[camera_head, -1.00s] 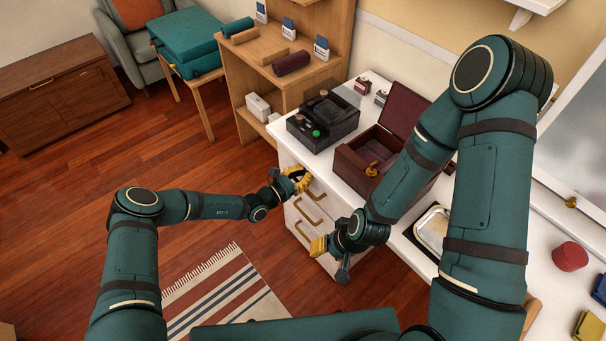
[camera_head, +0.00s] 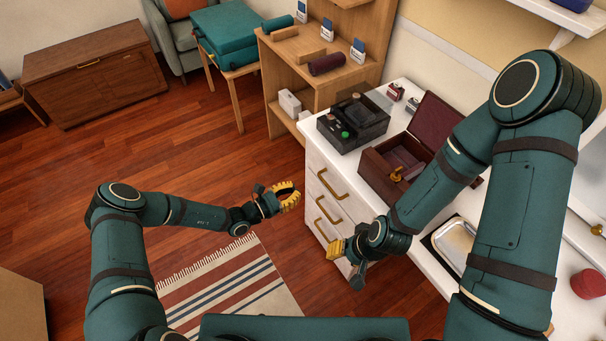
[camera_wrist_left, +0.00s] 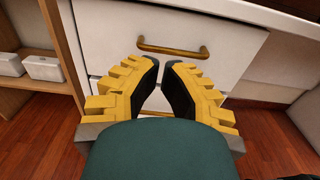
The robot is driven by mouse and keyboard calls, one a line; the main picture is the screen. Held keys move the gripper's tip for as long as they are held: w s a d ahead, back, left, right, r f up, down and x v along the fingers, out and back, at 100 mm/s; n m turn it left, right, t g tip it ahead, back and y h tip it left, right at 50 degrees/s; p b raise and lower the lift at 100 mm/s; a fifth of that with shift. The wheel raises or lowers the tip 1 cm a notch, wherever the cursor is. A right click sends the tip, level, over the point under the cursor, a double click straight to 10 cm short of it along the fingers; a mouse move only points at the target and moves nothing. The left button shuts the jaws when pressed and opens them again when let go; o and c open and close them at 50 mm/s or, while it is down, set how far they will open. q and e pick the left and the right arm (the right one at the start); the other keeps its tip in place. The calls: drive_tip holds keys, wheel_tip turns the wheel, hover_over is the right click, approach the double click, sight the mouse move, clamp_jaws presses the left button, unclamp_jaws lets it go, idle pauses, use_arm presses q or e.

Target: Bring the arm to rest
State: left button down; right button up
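My left arm comes in from the left, and its gripper (camera_head: 292,196) hangs over the floor just left of the white drawer unit, apart from it. In the left wrist view its yellow-ribbed fingers (camera_wrist_left: 161,72) lean inward with a narrow gap at the tips. Nothing is between them. The top drawer's brass handle (camera_wrist_left: 172,48) is beyond the tips. My right gripper (camera_head: 338,250) hangs low in front of the drawers at the counter's front edge. Its fingers are seen from behind and partly hidden by the wrist, and I see nothing held.
The white counter (camera_head: 413,220) bears an open dark red box (camera_head: 377,176), a black organizer (camera_head: 371,132) and a metal tray (camera_head: 455,241). The drawers (camera_head: 317,163) look shut. A wooden shelf (camera_head: 285,72) stands behind. Floor and striped rug (camera_head: 235,283) are clear on the left.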

use_arm(q)
drive_tip(key=shift+s, duration=0.15)
drive_tip(key=s+d+f+m+g+y, duration=0.1)
drive_tip(key=s+d+m+g+y, duration=0.25)
drive_tip(key=s+m+g, duration=1)
drive_tip(key=s+a+r+m+t+y, duration=0.5)
drive_tip(key=s+a+r+m+y, duration=0.1)
drive_tip(key=s+a+m+y, duration=0.1)
drive_tip(key=s+a+m, duration=0.1)
drive_tip(key=a+m, duration=0.1)
drive_tip(key=shift+s+a+r+m, duration=0.15)
drive_tip(key=shift+s+m, duration=0.1)
drive_tip(key=shift+m, duration=0.1)
drive_tip(key=shift+y, duration=0.25)
